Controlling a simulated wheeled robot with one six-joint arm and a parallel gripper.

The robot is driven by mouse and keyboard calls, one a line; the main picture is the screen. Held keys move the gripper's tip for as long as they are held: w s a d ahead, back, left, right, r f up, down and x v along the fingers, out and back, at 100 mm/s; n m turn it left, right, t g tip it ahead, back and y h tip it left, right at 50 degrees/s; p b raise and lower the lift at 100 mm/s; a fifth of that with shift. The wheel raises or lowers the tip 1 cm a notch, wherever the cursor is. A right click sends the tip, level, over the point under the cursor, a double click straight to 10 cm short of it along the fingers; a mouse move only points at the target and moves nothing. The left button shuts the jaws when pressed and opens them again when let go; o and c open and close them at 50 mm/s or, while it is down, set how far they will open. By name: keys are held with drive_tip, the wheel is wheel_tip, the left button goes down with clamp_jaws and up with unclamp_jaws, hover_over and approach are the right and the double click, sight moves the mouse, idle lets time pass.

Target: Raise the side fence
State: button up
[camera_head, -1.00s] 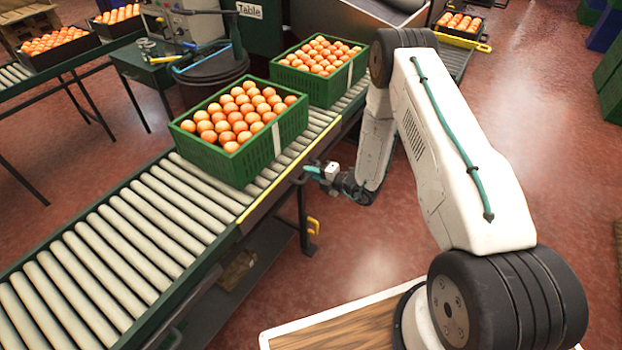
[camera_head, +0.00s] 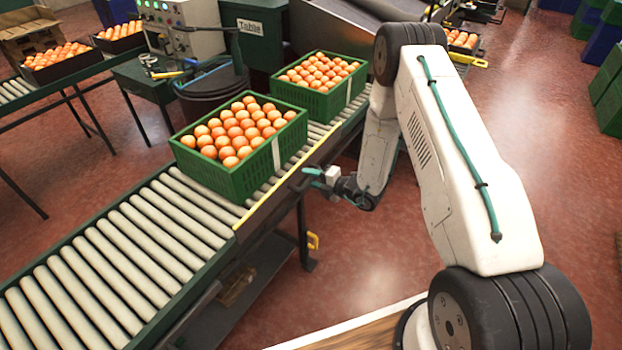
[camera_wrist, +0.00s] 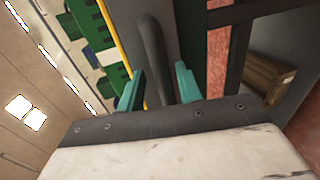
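The side fence (camera_head: 268,206) is a dark panel with a yellow top edge along the near side of the roller conveyor, beside the front crate. A dark bar handle (camera_head: 296,186) sticks out from it. My gripper (camera_head: 312,177) is at this handle. In the wrist view the handle (camera_wrist: 151,50) runs between the two teal fingers of my gripper (camera_wrist: 159,72), which sit close on both sides of it. The fence's yellow edge (camera_wrist: 116,40) shows just left of the handle. The handle's far end is hidden behind the gripper body.
Two green crates of oranges, a front one (camera_head: 245,176) and a rear one (camera_head: 325,98), stand on the conveyor rollers (camera_head: 120,255).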

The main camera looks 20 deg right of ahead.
drive_tip(key=v, duration=0.7)
drive_tip(key=shift+s+d, duration=0.25)
drive_tip(key=shift+s, duration=0.05)
drive_tip(key=shift+r, duration=0.1)
